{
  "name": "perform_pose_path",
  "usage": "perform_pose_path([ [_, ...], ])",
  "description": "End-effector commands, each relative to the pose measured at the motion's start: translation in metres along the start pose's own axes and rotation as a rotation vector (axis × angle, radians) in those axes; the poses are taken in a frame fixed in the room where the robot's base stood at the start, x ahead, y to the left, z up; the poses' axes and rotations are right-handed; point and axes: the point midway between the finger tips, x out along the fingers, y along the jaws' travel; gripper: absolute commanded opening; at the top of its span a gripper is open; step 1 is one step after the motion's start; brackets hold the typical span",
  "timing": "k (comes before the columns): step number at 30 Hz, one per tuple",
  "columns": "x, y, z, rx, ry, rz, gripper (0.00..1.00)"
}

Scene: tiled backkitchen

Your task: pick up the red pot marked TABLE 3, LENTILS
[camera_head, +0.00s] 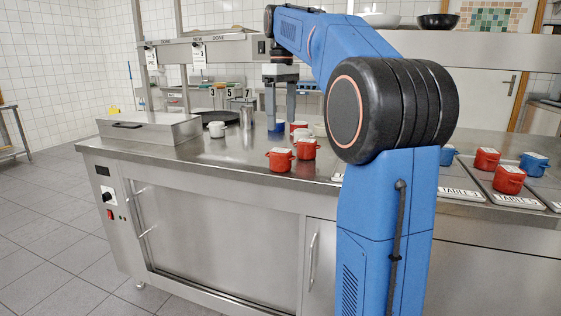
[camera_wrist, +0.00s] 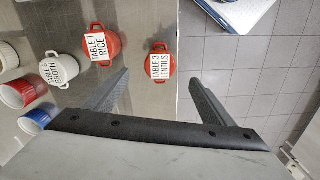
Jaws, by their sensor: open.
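The red pot marked TABLE 3, LENTILS (camera_wrist: 160,62) stands upright on the steel counter near its edge, its white label readable in the wrist view. In the head view it appears to be the front red pot (camera_head: 280,160), where its label cannot be read. My gripper (camera_head: 281,121) is open and empty, pointing down above the counter. In the wrist view its fingers (camera_wrist: 160,76) spread to either side of the lentils pot in the picture. I see no contact with the pot.
A red pot marked TABLE 7, RICE (camera_wrist: 104,45) and a white pot marked TABLE 6, BROTH (camera_wrist: 56,69) stand left of it in the wrist view. A steel box (camera_head: 150,130) stands at the counter's left. The counter edge is close by.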

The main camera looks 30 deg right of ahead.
Motion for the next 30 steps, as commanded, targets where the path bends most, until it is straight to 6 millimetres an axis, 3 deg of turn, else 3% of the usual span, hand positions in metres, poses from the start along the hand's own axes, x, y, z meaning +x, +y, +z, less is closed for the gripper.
perform_pose_path([
  [12,0.071,-0.001,0.000,0.001,-0.001,-0.001,0.78],
  [22,0.093,-0.001,0.000,0.001,0.000,0.000,0.78],
  [30,0.129,-0.001,-0.002,0.001,0.000,0.000,0.78],
])
